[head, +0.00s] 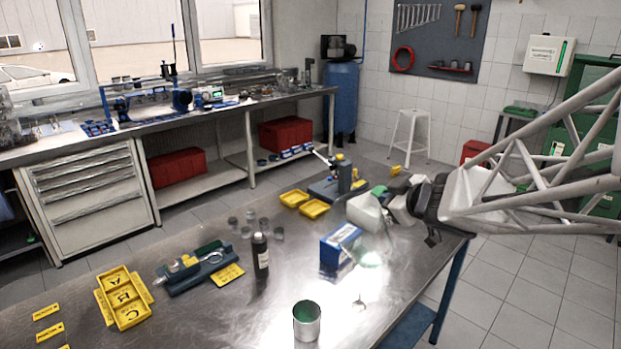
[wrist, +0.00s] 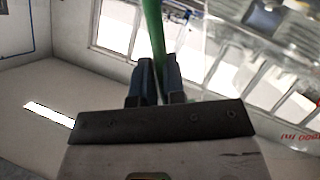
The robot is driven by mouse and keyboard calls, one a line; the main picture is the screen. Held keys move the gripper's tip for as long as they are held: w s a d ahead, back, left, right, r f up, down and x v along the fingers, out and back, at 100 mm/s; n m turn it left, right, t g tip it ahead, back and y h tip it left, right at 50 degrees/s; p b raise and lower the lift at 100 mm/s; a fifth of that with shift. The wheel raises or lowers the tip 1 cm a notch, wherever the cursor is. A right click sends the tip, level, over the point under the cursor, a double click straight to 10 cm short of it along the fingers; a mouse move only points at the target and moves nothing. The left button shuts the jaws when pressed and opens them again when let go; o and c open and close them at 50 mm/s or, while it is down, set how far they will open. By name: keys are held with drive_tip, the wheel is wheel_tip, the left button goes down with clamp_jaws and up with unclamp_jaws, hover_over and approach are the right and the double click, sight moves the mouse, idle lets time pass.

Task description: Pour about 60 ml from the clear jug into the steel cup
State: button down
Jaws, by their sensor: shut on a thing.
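My gripper (head: 398,206) is at the right side of the steel bench, raised above its top. It is shut on the green handle (wrist: 153,35) of the clear jug, which stands between the two dark fingers in the wrist view. The jug (head: 365,212) looks pale and see-through in the head view, left of the gripper. Its clear wall with red markings (wrist: 300,135) fills the right of the wrist view. How much liquid it holds cannot be told. A steel cup (head: 307,321) stands upright at the bench's front, apart from the jug and gripper; its inside looks greenish.
A blue box (head: 341,246) stands below and left of the jug. A dark bottle (head: 261,255), several small metal pots (head: 250,216) and yellow trays (head: 313,208) are further left. A blue-based stand (head: 344,177) is behind. Bench around the cup is clear.

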drive_tip(key=shift+w+d+f, duration=0.15)
drive_tip(key=shift+w+d, duration=0.05)
drive_tip(key=shift+d, duration=0.05)
drive_tip(key=shift+w+d+f+m+g+y, duration=0.25)
drive_tip(key=shift+d+f+m, duration=0.1)
drive_tip(key=shift+f, duration=0.3)
drive_tip(key=shift+w+d+f+m+g+y, duration=0.15)
drive_tip(key=shift+w+d+f+m, duration=0.15)
drive_tip(key=shift+f, duration=0.35)
drive_tip(key=shift+w+d+f+m+g+y+b, duration=0.2)
drive_tip(key=shift+w+d+f+m+y, duration=0.2)
drive_tip(key=shift+f+m, duration=0.3)
drive_tip(key=shift+w+d+f+m+g+y+b, duration=0.1)
drive_tip(key=shift+w+d+f+m+g+y, duration=0.1)
drive_tip(key=shift+w+d+f+m+y, duration=0.3)
drive_tip(key=shift+s+a, duration=0.15)
